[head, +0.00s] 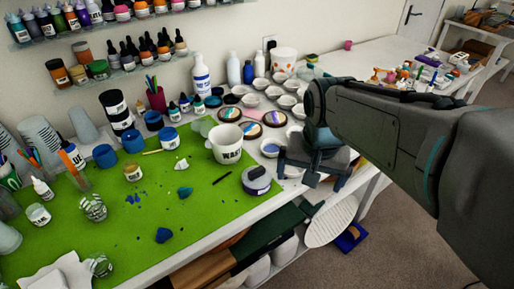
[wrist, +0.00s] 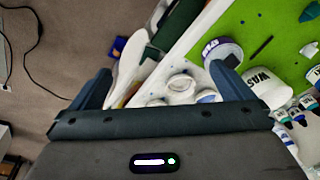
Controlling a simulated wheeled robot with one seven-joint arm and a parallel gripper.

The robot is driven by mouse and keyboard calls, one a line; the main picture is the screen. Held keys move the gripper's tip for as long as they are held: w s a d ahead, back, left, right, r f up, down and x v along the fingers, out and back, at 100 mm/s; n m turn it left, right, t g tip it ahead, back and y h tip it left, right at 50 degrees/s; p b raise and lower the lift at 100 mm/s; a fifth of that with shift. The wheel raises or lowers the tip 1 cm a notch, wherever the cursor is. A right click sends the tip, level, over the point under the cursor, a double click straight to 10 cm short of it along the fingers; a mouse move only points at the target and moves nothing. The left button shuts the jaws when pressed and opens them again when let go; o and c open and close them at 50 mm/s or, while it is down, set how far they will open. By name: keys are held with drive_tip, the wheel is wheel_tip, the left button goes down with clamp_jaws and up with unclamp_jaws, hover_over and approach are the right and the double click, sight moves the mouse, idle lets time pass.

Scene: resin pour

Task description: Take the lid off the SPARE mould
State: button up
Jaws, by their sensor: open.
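My gripper (head: 314,178) is open and empty at the front edge of the white table, pointing down. Its two fingers also show spread apart in the wrist view (wrist: 162,84). No label reading SPARE is legible, so I cannot tell which container is the spare mould. Small white round pieces (wrist: 181,84) lie below my gripper, partly hidden.
A white labelled bucket (head: 226,143) stands behind the lidded tub. Several small white cups (head: 286,102) and painted round discs (head: 250,130) crowd the table behind my gripper. The green mat (head: 205,210) has free room at its front. Paint bottles line the wall shelves.

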sight(257, 170)
drive_tip(key=w+a+r+m+g, duration=0.2)
drive_tip(key=w+a+m, duration=0.5)
drive_tip(key=w+a, duration=0.45)
drive_tip(key=shift+m, duration=0.4)
drive_tip(key=f, duration=0.4)
drive_tip(key=w+f, duration=0.1)
drive_tip(key=f, duration=0.9)
drive_tip(key=shift+w+d+p, duration=0.25)
drive_tip(key=shift+d+p, duration=0.1)
drive_tip(key=shift+p, duration=0.05)
drive_tip(key=shift+r, duration=0.1)
drive_tip(key=c, duration=1)
